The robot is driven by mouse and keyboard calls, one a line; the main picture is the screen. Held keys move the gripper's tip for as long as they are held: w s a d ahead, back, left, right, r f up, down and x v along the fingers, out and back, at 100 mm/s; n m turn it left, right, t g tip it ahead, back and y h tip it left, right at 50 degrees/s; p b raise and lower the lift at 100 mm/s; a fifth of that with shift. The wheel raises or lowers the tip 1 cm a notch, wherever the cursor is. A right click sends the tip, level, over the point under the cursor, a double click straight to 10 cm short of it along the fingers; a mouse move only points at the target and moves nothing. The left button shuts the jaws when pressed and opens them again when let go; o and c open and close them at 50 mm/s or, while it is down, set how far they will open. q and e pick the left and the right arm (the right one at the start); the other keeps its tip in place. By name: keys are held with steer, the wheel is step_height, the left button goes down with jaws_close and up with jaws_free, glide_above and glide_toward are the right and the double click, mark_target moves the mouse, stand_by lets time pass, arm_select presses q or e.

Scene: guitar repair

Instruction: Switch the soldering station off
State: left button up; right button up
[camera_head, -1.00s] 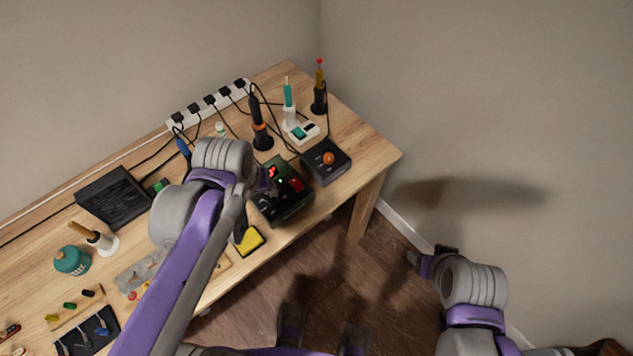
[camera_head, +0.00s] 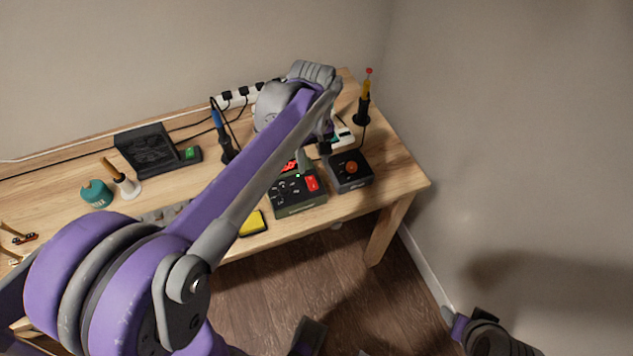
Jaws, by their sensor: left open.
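The soldering station (camera_head: 300,206) is a dark box near the table's front edge, right of the middle. Its red display is lit and partly covered by my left gripper. A small green light glows on it, and a red switch (camera_head: 312,184) sits on its right side. My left gripper (camera_head: 314,153) is open and empty, with its fingers above the back of the station. I cannot tell whether a finger touches it. My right gripper (camera_head: 449,316) is at the lower right, off the table and far from the station; its jaw opening is unclear.
A dark box with an orange knob (camera_head: 351,167) stands right beside the station. A yellow sponge (camera_head: 252,222) lies to its left. My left arm crosses the table.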

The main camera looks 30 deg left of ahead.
mark_target(314, 187)
arm_select(q)
step_height(314, 187, down, 9)
steer(key=shift+r+b, duration=0.1)
steer(key=shift+b, duration=0.3)
